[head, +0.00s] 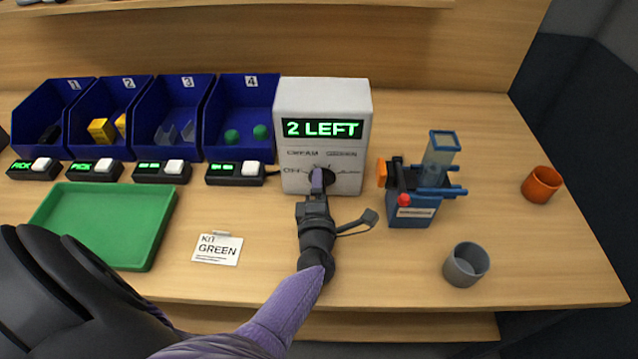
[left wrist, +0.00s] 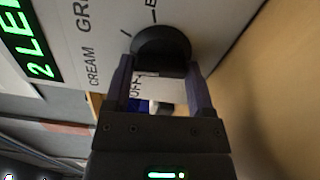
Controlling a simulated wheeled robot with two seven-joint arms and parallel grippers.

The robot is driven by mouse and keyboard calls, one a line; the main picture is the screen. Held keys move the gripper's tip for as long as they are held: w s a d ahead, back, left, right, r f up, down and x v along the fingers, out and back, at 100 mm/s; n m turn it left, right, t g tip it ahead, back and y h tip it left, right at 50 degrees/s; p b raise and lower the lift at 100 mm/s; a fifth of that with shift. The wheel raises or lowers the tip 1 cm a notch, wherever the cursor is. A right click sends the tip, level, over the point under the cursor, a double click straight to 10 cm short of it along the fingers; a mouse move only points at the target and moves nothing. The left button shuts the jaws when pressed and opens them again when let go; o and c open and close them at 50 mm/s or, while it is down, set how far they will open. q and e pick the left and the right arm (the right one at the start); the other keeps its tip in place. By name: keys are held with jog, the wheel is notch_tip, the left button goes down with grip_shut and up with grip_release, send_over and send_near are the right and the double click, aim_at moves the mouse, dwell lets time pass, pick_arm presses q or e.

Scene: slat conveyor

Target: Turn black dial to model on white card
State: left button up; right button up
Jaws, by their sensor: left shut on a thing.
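The black dial (head: 329,176) is on the front of a white box (head: 353,98) with a green "2 LEFT" display. In the left wrist view the dial (left wrist: 162,45) is round, with CREAM, OFF and partly cut-off labels around it. My left gripper (head: 318,178) is at the dial; in the wrist view its two fingers (left wrist: 160,68) are shut on it, one on each side. The fingers hide part of the dial, and I cannot tell its pointer setting. The white card (head: 217,248) lies on the table and reads "KIT GREEN". My right gripper is not in view.
A green tray (head: 160,222) lies left of the card. Blue numbered bins (head: 240,139) stand behind several black button boxes (head: 222,181). Right of the white box are a blue device (head: 410,213), a grey cup (head: 462,268) and an orange cup (head: 541,185).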

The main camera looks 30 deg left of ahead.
pick_arm(q)
jog(key=m+p, duration=0.1)
jog(key=m, duration=0.4)
jog(key=shift+m+p, duration=0.3)
dwell(0.5)
jog(key=o, duration=1.2)
jog(key=shift+d, duration=0.1)
